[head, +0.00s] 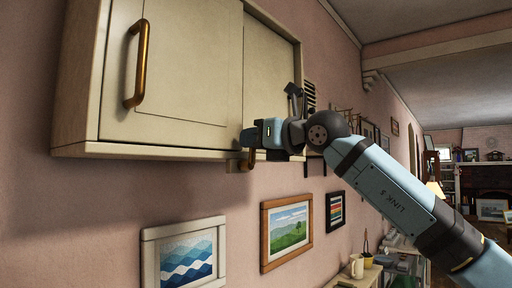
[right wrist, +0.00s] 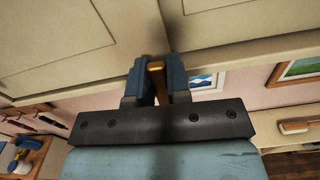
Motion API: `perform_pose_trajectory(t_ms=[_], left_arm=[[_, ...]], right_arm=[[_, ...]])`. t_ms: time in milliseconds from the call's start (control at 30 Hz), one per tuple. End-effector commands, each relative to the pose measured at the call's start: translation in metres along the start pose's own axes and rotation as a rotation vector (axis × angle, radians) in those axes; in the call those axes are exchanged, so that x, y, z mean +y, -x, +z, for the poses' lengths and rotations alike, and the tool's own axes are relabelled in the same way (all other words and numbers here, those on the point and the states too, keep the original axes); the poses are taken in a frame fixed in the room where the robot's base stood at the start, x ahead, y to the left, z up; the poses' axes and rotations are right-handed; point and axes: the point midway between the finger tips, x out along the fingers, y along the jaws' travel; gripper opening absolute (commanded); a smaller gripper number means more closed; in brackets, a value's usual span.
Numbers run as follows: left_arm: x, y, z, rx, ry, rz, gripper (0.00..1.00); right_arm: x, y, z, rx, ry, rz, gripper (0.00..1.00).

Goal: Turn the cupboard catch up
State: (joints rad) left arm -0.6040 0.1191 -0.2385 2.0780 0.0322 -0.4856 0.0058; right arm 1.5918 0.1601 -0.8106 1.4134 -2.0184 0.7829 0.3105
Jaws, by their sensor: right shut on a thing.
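The cream cupboard (head: 180,75) hangs on the pink wall, with a vertical brass handle (head: 138,63) on its left door. The small brass catch (head: 247,162) is at the cupboard's lower edge, and its visible part shows just below that edge. My right gripper (head: 252,139) reaches it from the right and covers most of it in the head view. In the right wrist view the gripper (right wrist: 157,78) is shut on the catch (right wrist: 156,66), whose brass bar shows between the two fingers. The catch's exact angle is partly hidden. My left gripper is not in view.
Framed pictures hang below the cupboard: waves (head: 186,258), a green landscape (head: 287,230) and a striped one (head: 335,210). A low shelf (head: 356,280) with a mug (head: 357,266) stands at lower right. The room is open farther right.

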Motion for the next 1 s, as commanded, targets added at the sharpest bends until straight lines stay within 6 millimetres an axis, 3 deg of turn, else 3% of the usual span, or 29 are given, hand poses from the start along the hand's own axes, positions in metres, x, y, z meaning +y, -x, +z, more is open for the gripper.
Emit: perform_pose_trajectory(t_ms=[733,767,867,1000], left_arm=[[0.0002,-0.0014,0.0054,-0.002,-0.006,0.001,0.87],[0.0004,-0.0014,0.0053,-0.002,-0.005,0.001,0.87],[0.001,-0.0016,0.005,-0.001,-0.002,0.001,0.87],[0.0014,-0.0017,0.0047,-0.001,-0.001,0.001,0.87]], right_arm=[[0.0052,-0.0002,-0.001,0.001,0.092,0.0,0.0],[0.0052,-0.0002,-0.001,0.001,0.092,0.0,0.19],[0.0051,-0.0002,-0.0009,0.001,0.092,0.0,0.42],[0.0051,-0.0002,-0.0007,0.001,0.091,0.0,0.43]])
